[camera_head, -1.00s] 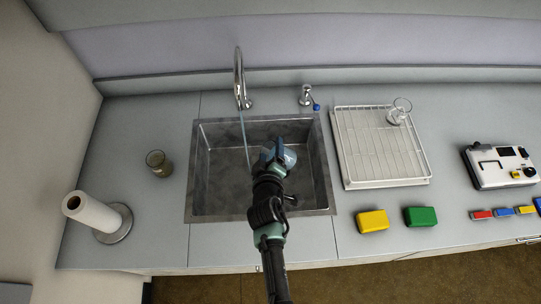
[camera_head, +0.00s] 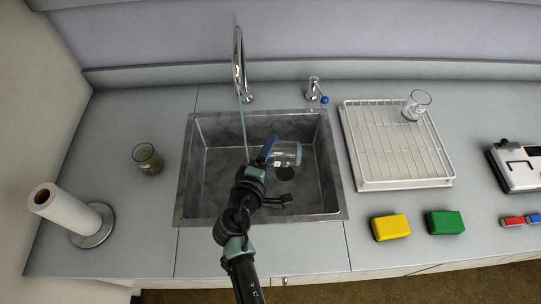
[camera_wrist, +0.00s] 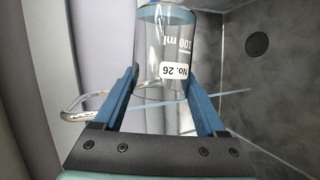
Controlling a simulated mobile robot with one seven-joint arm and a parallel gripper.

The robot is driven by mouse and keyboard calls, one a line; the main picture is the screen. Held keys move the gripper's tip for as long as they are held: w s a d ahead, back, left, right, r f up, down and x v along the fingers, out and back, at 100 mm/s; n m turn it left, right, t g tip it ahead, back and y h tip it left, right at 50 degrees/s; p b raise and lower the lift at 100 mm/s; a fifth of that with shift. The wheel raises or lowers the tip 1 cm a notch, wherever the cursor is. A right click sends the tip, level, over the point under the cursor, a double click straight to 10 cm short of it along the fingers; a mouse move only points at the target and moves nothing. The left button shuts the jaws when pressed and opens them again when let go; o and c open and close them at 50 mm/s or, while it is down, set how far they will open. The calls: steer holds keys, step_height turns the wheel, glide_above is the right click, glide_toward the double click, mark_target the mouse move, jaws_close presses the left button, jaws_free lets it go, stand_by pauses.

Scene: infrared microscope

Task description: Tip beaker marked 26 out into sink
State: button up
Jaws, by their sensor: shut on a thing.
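The beaker (camera_head: 289,153) is clear glass and lies tipped on its side in the air over the sink (camera_head: 204,165). In the wrist view the beaker (camera_wrist: 158,45) shows a "No. 26" label, a "100 ml" mark and a pale blue band near the top of the picture. Whether liquid is left inside, I cannot tell for sure. My gripper (camera_head: 268,148) is shut on it, with a blue finger on each side; the gripper also shows in the wrist view (camera_wrist: 163,98). The drain (camera_head: 285,174) is below the beaker.
The faucet (camera_head: 239,68) at the back runs a thin stream left of my gripper. A murky beaker (camera_head: 147,158) and paper towel roll (camera_head: 70,212) stand left. A drying rack (camera_head: 360,183) with a glass beaker (camera_head: 417,104), and yellow (camera_head: 390,227) and green (camera_head: 445,223) blocks, are right.

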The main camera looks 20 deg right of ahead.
step_height(320, 180, down, 2)
steer(key=n+h+b, duration=0.1)
steer(key=n+b, duration=0.1)
steer(key=b, duration=0.2)
steer(key=shift+f+h+b, duration=0.1)
steer(key=shift+h+b, duration=0.3)
steer(key=shift+d+f+n+t+h+b, duration=0.15)
steer(key=shift+n+t+h+b, duration=0.2)
steer(key=shift+n+b, duration=0.55)
stand_by(0.5)
